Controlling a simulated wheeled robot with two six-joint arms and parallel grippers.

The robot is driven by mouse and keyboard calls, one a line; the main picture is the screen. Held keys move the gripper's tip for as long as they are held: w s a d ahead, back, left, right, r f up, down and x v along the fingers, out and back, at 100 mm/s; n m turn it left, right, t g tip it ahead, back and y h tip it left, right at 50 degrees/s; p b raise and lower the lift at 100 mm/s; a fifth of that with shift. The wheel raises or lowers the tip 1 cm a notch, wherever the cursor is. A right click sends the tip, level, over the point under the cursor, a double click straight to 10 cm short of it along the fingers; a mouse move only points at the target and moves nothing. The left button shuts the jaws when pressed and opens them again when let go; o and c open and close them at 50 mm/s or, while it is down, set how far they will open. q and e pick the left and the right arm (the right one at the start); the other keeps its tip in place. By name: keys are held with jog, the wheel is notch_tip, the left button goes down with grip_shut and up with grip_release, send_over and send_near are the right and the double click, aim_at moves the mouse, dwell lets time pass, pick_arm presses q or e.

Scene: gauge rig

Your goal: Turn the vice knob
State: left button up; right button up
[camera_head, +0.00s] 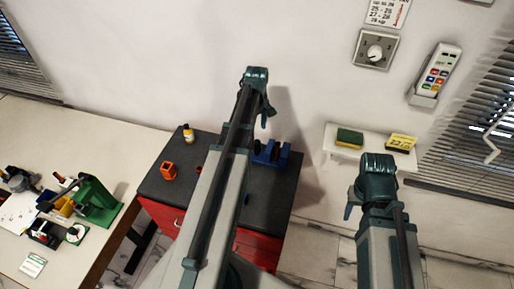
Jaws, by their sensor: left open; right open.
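A blue vice (271,153) stands on the dark top of a red cabinet, partly hidden behind my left arm. I cannot make out its knob. My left gripper (266,115) is above and behind the vice as seen here, apart from it, with its fingers pointing down; it is open and empty. My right gripper (353,204) is to the right of the cabinet, in front of the wall shelf, apart from the vice; it is open and empty.
An orange block-like holder (169,171) and a small yellow-labelled bottle (188,133) stand on the cabinet top (159,190). A wall shelf (335,153) holds a sponge (349,138). A dial (375,52) and remote (436,72) hang above. A cluttered workbench (105,155) is left.

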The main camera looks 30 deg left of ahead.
aim_at(257, 142)
pick_arm(q)
notch_tip(257, 142, down, 9)
jog(key=b, duration=0.8)
jog(key=shift+f, duration=0.1)
jog(key=shift+c, duration=0.4)
grip_shut()
